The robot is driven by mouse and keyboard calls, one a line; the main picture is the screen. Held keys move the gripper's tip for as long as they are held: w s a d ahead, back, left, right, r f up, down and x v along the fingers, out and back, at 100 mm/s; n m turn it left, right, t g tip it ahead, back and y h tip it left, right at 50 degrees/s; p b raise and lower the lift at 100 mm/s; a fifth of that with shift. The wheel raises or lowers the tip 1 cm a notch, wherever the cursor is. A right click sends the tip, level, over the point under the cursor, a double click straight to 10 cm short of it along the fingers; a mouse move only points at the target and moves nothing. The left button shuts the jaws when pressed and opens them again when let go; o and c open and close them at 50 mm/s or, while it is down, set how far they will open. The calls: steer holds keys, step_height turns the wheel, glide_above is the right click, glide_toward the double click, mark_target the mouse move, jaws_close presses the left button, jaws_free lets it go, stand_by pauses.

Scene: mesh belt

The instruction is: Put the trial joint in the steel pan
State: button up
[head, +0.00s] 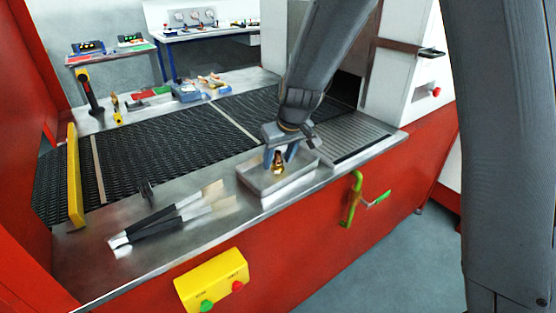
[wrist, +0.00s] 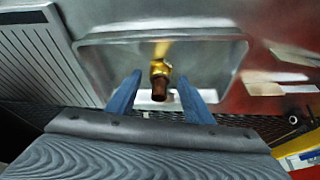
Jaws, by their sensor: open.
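The trial joint (wrist: 160,78), a small brass fitting with a copper end, is inside the outline of the steel pan (wrist: 225,62) in the wrist view. In the head view the joint (head: 278,166) shows between the fingers, over the steel pan (head: 262,187) on the steel ledge. My gripper (wrist: 160,94) is open, with one blue finger on each side of the joint and a gap on both sides. I cannot tell whether the joint touches the pan floor.
Long black-handled tongs (head: 165,220) lie on the ledge left of the pan. A dark mesh belt (head: 170,139) runs behind it. A yellow button box (head: 212,284) and a green-handled lever (head: 354,197) are on the red front.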

steer(key=b+v, duration=0.2)
steer(key=v, duration=0.9)
steer(key=s+d+f+m+g+h, duration=0.1)
steer(key=s+d+f+m, duration=0.1)
steer(key=s+d+f, duration=0.3)
steer(key=s+d+f+m+g+h, duration=0.1)
steer(key=s+d+f+m, duration=0.2)
steer(key=s+d+f, duration=0.3)
steer(key=s+d, duration=0.4)
steer(key=s, duration=0.4)
steer(key=shift+d+f+g, duration=0.15)
steer(key=shift+f+g, duration=0.1)
steer(key=shift+g, duration=0.15)
